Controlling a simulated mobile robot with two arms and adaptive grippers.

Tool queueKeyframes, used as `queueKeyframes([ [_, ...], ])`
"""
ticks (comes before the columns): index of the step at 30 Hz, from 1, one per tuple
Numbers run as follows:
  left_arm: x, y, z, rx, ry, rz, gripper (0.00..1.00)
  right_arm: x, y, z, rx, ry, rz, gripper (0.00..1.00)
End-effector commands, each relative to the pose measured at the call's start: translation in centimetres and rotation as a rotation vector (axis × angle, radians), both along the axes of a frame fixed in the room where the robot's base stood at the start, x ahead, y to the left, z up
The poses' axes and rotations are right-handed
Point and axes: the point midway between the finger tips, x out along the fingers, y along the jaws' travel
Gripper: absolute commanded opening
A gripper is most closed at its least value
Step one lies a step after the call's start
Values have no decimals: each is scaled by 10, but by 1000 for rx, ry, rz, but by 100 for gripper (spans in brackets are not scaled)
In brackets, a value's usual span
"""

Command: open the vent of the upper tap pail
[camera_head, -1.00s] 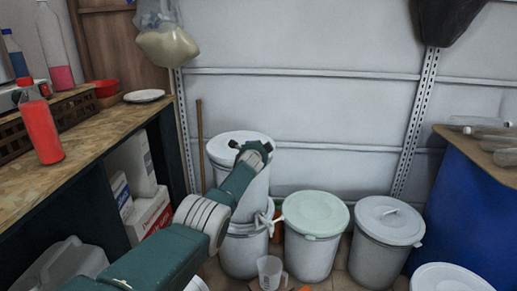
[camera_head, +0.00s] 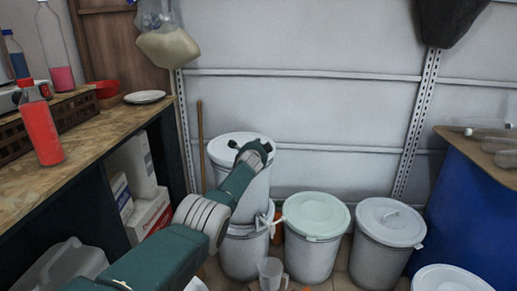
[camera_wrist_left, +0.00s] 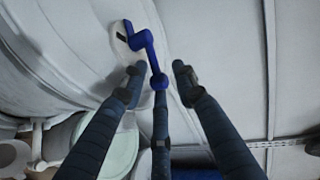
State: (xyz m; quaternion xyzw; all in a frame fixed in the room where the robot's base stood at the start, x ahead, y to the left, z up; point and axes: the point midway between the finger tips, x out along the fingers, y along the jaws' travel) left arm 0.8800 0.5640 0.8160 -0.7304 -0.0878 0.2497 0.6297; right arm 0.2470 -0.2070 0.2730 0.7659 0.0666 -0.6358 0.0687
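The upper tap pail (camera_head: 223,153) is white with a white lid and stands on another white pail (camera_head: 240,255). My left gripper (camera_head: 252,145) is in front of its upper part and hides some of it. In the left wrist view, a blue lever (camera_wrist_left: 143,40) is mounted on a pale rounded plate with a dark slot. The lever reaches down to a rounded blue end between the fingertips of my left gripper (camera_wrist_left: 159,80). The fingers are apart, with a gap on each side of the lever; no grip shows. My right gripper is in neither view.
A pail with a pale green lid (camera_head: 315,216) and a white-lidded pail (camera_head: 389,222) stand to the right. A clear jug (camera_head: 271,273) is on the floor in front. A wooden-topped bench (camera_head: 95,150) is on the left, a blue drum (camera_head: 465,220) on the right.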

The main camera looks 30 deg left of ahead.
Motion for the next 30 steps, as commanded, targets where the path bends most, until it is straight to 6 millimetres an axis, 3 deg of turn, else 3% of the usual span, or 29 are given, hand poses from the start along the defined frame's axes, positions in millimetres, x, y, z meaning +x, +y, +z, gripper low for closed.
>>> queueKeyframes([
  [14,-4,-8,-1,-2,-2,2,28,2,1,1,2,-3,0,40],
  [30,-43,-22,10,2,2,-1,28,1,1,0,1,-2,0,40],
])
